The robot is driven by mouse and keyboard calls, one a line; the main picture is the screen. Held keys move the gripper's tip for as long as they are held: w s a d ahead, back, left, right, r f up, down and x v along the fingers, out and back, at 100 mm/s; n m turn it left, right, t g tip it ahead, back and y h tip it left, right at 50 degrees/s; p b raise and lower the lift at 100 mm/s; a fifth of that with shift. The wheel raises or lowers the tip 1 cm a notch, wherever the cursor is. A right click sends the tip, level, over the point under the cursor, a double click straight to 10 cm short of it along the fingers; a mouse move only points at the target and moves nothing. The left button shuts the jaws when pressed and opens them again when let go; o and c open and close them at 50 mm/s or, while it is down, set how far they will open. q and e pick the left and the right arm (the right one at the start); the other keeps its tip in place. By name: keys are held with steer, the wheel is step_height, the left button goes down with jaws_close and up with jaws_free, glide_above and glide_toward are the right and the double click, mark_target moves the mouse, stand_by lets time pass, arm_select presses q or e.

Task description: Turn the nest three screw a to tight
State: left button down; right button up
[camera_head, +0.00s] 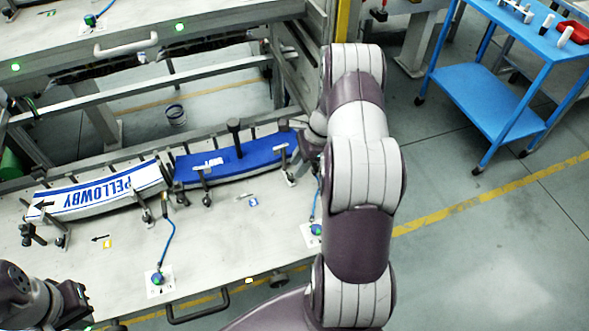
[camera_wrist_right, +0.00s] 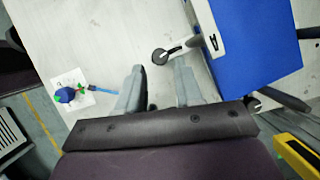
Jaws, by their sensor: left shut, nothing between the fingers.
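A round grey screw head with a black lever (camera_wrist_right: 160,56) stands on the pale bench just beyond my right fingertips in the right wrist view. I cannot tell which nest or letter it carries. My right gripper (camera_wrist_right: 160,82) is open, with bare bench between its fingers and nothing held. In the head view my right arm hides most of that spot. A blue block (camera_wrist_right: 255,45) lies right of the screw. My left gripper (camera_head: 78,298) is shut and empty at the lower left of the head view, away from the nests.
A blue knob with cable (camera_wrist_right: 66,94) sits left of my right fingers. A blue cart (camera_head: 490,100) stands at the right.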

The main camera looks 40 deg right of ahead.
steer(key=x, duration=0.3)
steer(key=shift+f, duration=0.15)
jaws_close()
steer(key=shift+m+t, duration=0.3)
steer(key=shift+m, duration=0.4)
jaws_free()
steer(key=shift+h, duration=0.3)
steer(key=v, duration=1.2)
steer(key=shift+d+r, duration=0.15)
steer(key=shift+r, duration=0.15)
